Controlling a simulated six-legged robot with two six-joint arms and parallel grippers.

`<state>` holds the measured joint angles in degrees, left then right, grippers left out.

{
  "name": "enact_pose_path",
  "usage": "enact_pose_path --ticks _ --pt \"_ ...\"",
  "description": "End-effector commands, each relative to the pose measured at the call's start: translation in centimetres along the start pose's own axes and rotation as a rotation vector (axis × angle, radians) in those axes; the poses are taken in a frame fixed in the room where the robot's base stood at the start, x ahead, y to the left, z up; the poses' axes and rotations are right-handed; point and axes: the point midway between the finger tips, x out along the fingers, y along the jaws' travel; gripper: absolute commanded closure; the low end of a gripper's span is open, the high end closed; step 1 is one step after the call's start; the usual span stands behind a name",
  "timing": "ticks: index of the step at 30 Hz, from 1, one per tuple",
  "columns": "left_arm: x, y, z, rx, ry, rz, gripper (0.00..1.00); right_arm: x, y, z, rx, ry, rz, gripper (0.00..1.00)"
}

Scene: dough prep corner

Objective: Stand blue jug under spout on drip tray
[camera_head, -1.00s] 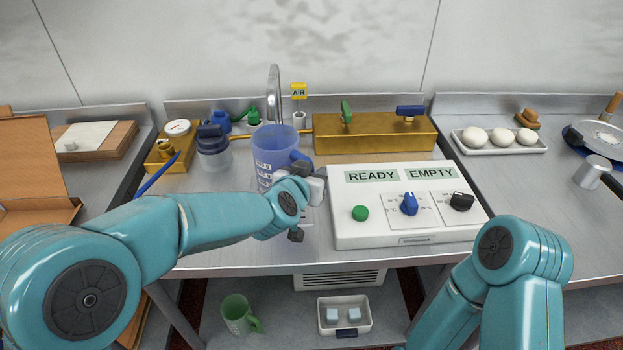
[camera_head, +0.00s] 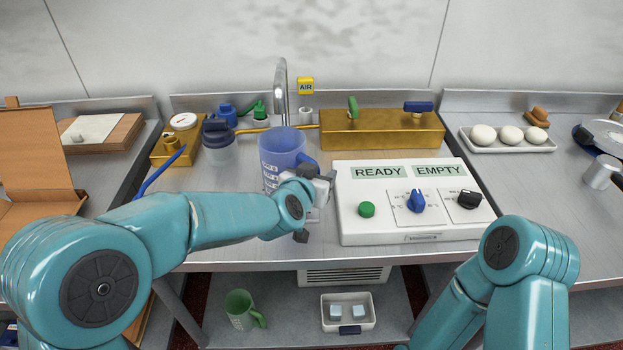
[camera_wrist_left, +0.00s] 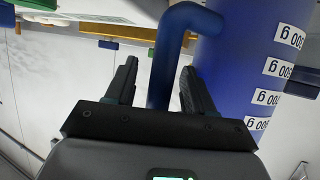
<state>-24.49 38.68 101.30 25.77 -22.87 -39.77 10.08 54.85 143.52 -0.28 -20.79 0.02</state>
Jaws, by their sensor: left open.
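The blue translucent jug (camera_head: 280,152) with white measure labels stands upright on the steel counter, in front of the curved metal spout (camera_head: 281,82). Its handle faces right. My left gripper (camera_head: 322,185) is at the jug's handle side. In the left wrist view the blue handle (camera_wrist_left: 165,65) lies between the two open fingers (camera_wrist_left: 158,88), with a gap visible on the left; the jug body (camera_wrist_left: 245,65) rises just beyond the right finger. I cannot make out a drip tray; the jug and my gripper cover part of the counter. My right gripper is out of view; only my right arm shows.
A white control box (camera_head: 405,205) with READY and EMPTY panels stands close right of my left gripper. A brass block (camera_head: 380,130) lies behind it. A green mug (camera_head: 240,308) is on the lower shelf.

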Motion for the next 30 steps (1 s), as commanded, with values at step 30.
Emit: enact_pose_path --ticks 30 --pt "-12.0 0.0 0.0 0.0 0.001 0.0 0.47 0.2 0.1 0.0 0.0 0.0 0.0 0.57"
